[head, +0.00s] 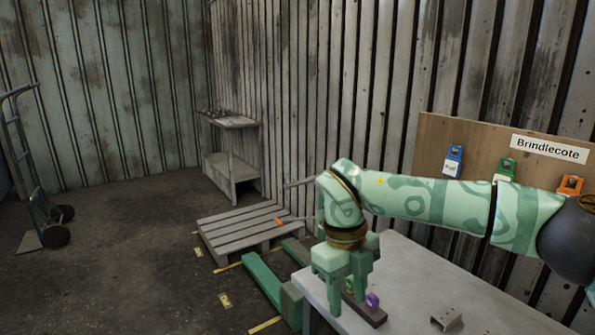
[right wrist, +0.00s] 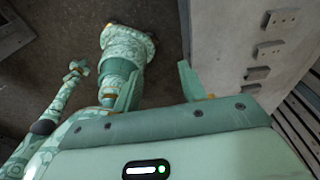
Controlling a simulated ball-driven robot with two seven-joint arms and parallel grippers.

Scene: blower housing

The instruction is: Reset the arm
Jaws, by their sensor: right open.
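My right arm (head: 430,195) reaches in from the right in the head view, with its forearm roughly level and its wrist bent down. My right gripper (head: 348,303) points down over the near left end of the grey table (head: 410,270). It is open, and I see nothing held between its fingers. In the right wrist view the two fingers of the right gripper (right wrist: 158,85) stand wide apart with dark floor between them. My left gripper does not show in the head view.
A dark block (head: 372,316) with a purple ring (head: 372,300) lies beside the right gripper. A grey metal bracket (head: 447,317) lies further right. A Brindlecote board (head: 475,150) with coloured padlock-like pieces stands behind. A wooden pallet (head: 243,229) and workbench (head: 231,155) stand farther back.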

